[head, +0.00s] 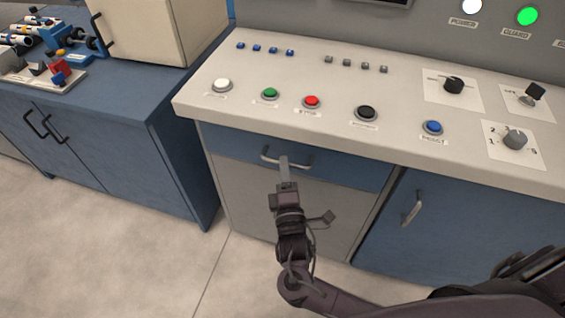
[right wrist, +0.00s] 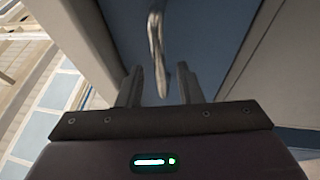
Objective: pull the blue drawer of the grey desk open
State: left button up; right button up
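The grey desk (head: 190,108) has a blue drawer (head: 345,172) just under its worktop, and the drawer front looks flush with the desk. The drawer has a curved metal handle (head: 270,158), which also shows in the right wrist view (right wrist: 156,45). My right gripper (head: 284,166) is at the handle, partly covering it in the head view. In the right wrist view its two fingers (right wrist: 160,88) stand apart, with the handle's end between them and gaps showing on both sides. My left gripper is not in view.
A light grey panel (head: 265,210) lies below the drawer, with a blue door (head: 465,225) and its handle (head: 411,209) to the right. A blue cabinet (head: 150,160) stands at left. Buttons and knobs line the worktop. The floor (head: 130,260) in front is clear.

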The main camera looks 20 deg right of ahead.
jog(key=shift+x, duration=1.15)
jog(key=shift+c, duration=0.2)
grip_shut()
